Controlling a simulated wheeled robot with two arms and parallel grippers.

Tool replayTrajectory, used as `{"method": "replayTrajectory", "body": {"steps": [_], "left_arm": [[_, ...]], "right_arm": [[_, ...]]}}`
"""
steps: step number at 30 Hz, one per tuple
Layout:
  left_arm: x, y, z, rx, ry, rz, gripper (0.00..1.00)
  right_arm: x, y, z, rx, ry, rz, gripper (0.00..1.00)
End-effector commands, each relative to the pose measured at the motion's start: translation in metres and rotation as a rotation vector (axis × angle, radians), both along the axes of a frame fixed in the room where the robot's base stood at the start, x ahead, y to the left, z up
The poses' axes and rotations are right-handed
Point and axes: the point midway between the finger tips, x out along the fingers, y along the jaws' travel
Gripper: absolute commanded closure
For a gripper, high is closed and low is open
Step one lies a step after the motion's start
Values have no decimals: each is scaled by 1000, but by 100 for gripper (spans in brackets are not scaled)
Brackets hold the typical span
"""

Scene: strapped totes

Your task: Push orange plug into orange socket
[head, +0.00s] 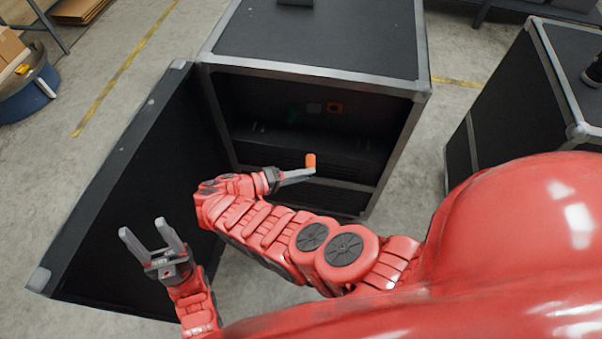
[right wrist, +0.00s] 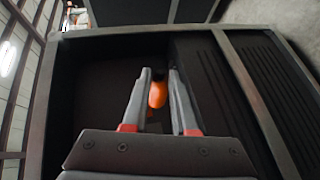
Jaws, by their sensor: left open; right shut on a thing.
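The orange plug (head: 310,161) is held at the fingertips of my right gripper (head: 309,170), in front of the open case. In the right wrist view the plug (right wrist: 157,94) sits between the two fingers of the right gripper (right wrist: 158,85). The orange socket (head: 335,107) is a small square on the dark panel inside the case, beyond and to the right of the plug, with a clear gap between them. My left gripper (head: 152,240) is open and empty at the lower left, in front of the open door.
The black case (head: 318,78) has grey metal edges, and its door (head: 125,190) stands open to the left. A white socket (head: 314,107) and a green socket (head: 292,110) sit left of the orange one. Another case (head: 505,100) stands at the right.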

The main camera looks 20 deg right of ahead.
Motion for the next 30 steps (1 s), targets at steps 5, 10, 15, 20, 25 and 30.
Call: {"method": "replayTrajectory", "body": {"steps": [5, 10, 15, 20, 25, 30], "left_arm": [[0, 0, 0, 0, 0, 0, 43], [0, 0, -1, 0, 0, 0, 43], [0, 0, -1, 0, 0, 0, 43], [0, 0, -1, 0, 0, 0, 43], [0, 0, -2, 0, 0, 0, 43], [0, 0, -5, 0, 0, 0, 43]], "right_arm": [[-2, -4, 0, -8, 5, -7, 100], [-3, -6, 0, -14, 7, -13, 100], [-5, -8, 0, -18, 8, -21, 100], [-8, -13, -3, -23, 11, -30, 100], [-11, -19, -3, -37, 20, -43, 100], [-19, -36, -5, -71, 32, -74, 100]]}}
